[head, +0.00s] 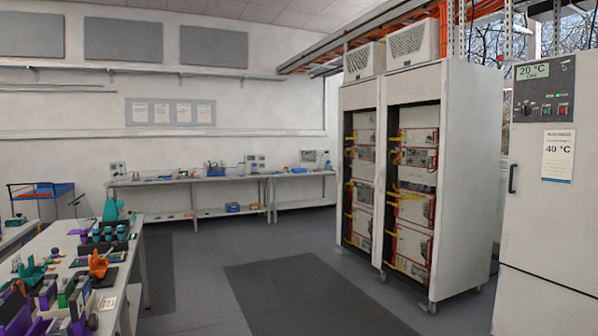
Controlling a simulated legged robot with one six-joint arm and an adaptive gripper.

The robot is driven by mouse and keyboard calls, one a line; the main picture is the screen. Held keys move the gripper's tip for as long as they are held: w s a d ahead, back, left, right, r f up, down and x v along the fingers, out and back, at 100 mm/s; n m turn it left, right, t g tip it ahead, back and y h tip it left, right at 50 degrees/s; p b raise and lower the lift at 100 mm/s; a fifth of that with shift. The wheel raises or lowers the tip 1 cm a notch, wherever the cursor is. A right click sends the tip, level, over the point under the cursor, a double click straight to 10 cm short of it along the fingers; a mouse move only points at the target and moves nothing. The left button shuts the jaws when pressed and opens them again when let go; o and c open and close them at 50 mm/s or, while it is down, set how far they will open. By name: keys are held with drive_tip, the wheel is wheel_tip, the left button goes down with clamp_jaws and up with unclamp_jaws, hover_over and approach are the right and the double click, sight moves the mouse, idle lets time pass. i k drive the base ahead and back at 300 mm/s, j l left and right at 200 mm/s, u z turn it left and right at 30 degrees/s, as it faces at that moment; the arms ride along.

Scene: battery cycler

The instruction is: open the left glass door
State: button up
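A tall white double cabinet (466,170) stands right of the middle in the head view. Its left bay (361,185) has a dark-framed front, through which racked instruments with red and yellow leads show. The right bay (412,195) looks much the same. I cannot make out a glass pane or a handle on the left bay, so whether its glass door is shut or open cannot be told. My gripper is not in view.
A white chamber (548,200) with a dark handle (512,179) and a "40 °C" sign stands at the right edge. A cluttered workbench (118,290) is at the lower left. Another bench (225,178) runs along the back wall. A dark floor mat (310,295) and open floor lie before the cabinet.

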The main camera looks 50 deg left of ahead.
sight(364, 95)
drive_tip(key=u, duration=1.45)
drive_tip(key=i, duration=9.8)
drive_tip(key=j, duration=0.15)
